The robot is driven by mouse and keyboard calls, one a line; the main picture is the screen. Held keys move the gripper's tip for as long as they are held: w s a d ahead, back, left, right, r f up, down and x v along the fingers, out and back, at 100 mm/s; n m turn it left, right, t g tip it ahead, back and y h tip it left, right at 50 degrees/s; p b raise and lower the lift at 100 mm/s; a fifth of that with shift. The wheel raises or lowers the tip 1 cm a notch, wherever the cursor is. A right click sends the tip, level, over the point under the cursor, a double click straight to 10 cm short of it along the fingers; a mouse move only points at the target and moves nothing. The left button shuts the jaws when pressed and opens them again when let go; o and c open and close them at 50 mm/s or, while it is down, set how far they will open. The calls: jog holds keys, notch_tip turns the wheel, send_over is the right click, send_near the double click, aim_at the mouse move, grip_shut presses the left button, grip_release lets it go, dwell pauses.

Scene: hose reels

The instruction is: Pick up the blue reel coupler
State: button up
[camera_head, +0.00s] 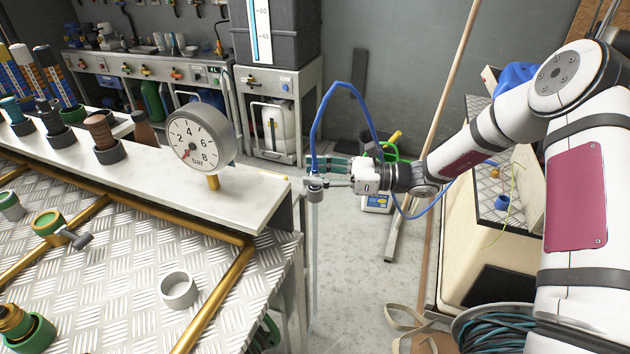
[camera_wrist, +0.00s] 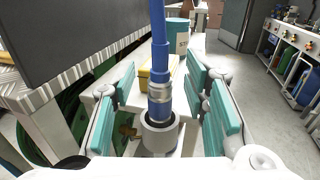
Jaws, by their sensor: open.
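The blue reel coupler (camera_wrist: 159,82) stands upright in the wrist view, blue above with a silver metal collar below. Its lower end sits in a grey ring-shaped holder (camera_wrist: 148,142). A blue hose rises from its top; in the head view this hose (camera_head: 333,86) arches up and back over my arm. My gripper (camera_head: 328,168) is open around the coupler, with teal pads on its left and right. Gaps show between the pads and the coupler in the wrist view. In the head view the coupler is small and partly hidden by my gripper; the holder (camera_head: 316,189) tops a thin post.
A pressure gauge (camera_head: 200,137) stands on the white shelf (camera_head: 245,190) to the left. A tread-plate bench (camera_head: 120,262) holds a loose grey ring (camera_head: 178,290) and brass pipes. Open floor (camera_head: 352,275) lies below my gripper. A wooden pole (camera_head: 447,85) leans behind my arm.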

aim_at(316, 161)
jog(key=shift+a, duration=0.1)
grip_shut()
jog(key=shift+r, duration=0.1)
jog(key=shift+r, duration=0.25)
notch_tip(316, 161, up, 3)
jog(key=shift+r, duration=0.1)
jog(key=s+d+r+p, duration=0.1)
jog(key=s+d, duration=0.9)
jog(key=s, duration=0.2)
jog(key=shift+s+d+p, duration=0.15)
jog(key=shift+p, duration=0.25)
